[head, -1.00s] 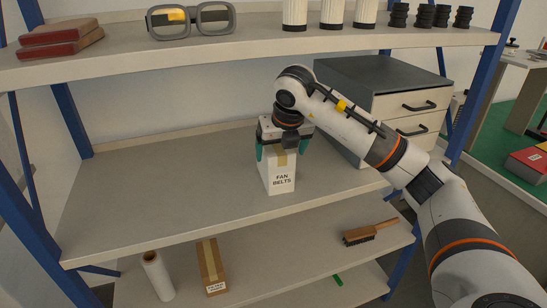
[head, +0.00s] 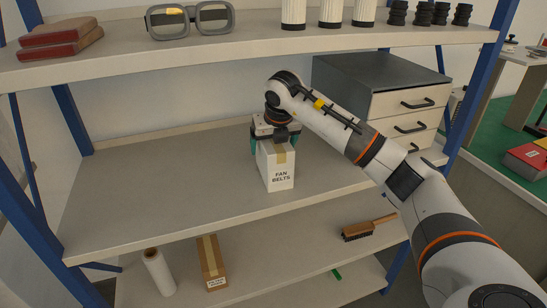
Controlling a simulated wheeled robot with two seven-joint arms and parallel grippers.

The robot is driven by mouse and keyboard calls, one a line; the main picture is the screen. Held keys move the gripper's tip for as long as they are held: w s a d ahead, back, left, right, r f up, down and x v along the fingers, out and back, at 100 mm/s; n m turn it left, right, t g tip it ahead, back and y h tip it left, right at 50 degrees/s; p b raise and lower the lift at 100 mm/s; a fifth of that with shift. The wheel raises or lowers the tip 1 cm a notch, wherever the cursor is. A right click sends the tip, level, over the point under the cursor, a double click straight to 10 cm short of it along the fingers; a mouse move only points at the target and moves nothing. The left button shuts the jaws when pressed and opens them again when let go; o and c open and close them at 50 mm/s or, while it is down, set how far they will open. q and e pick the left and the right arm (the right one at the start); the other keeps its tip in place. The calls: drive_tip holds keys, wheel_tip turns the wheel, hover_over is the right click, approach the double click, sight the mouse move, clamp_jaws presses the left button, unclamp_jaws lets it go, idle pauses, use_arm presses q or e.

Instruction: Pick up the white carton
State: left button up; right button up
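The white carton (head: 281,177), marked "FAN BELTS" with a tan tape strip on top, stands upright on the middle shelf near its front edge. My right gripper (head: 274,144) is at the carton's upper rear, pointing down. Its green-tipped fingers are spread wider than the carton, one to each side of its top. The far parts of the fingers are partly hidden by the carton, and I see no clear grip on it. My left gripper is not in view.
The middle shelf (head: 150,190) is clear left of the carton. A grey drawer cabinet (head: 385,85) stands to the right. The upper shelf holds goggles (head: 190,20) and other items. Below are a white roll (head: 158,272), a brown box (head: 211,262) and a brush (head: 369,228).

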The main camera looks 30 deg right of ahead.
drive_tip(key=shift+f, duration=0.25)
idle(0.4)
drive_tip(key=c, duration=1.1)
drive_tip(key=shift+c, duration=0.5)
drive_tip(key=shift+r, duration=0.15)
